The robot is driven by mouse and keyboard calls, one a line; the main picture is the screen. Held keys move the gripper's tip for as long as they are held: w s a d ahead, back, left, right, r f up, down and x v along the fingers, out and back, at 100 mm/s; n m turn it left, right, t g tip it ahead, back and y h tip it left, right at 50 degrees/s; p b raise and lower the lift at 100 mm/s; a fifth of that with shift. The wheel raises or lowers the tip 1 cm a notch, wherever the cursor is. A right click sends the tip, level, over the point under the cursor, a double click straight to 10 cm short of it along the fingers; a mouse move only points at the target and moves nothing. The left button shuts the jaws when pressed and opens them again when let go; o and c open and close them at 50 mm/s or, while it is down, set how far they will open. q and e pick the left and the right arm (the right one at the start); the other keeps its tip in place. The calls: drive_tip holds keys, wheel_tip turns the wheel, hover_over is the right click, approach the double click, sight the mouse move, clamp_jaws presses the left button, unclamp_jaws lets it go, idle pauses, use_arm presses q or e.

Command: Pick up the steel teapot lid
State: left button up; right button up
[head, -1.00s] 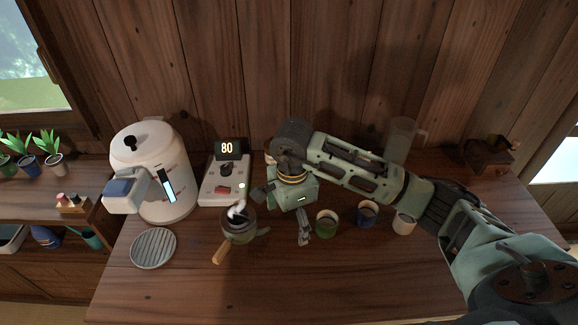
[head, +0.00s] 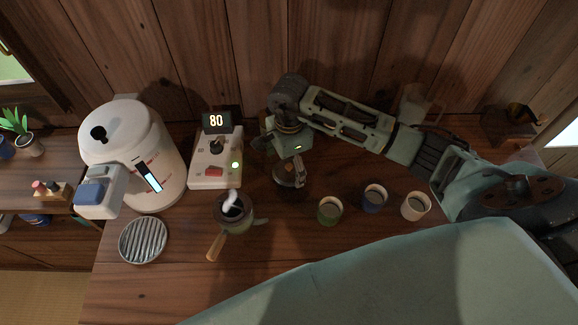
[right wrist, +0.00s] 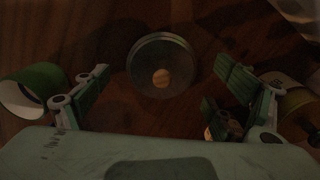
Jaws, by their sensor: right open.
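The teapot lid (right wrist: 160,62) is a round grey disc with a lighter knob, lying on the table in the right wrist view. In the head view the lid (head: 286,180) is partly covered by my right gripper (head: 281,164). That gripper points down over it from behind. In the right wrist view the gripper (right wrist: 163,84) is open and empty, one finger to each side of the lid and apart from it. The teapot (head: 233,210) stands uncovered with steam rising, its wooden handle toward the front left. My left gripper is not in view.
Green (head: 330,209), blue (head: 374,197) and white (head: 415,206) cups stand right of the lid. A scale-like device reading 80 (head: 208,171), a white kettle (head: 140,145) and a slatted round tray (head: 143,240) are to the left. The wooden wall is close behind.

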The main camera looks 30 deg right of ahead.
wheel_tip(320, 180, down, 2)
drive_tip(key=shift+w+f, duration=0.1)
drive_tip(key=shift+f, duration=0.1)
drive_tip(key=c, duration=1.1)
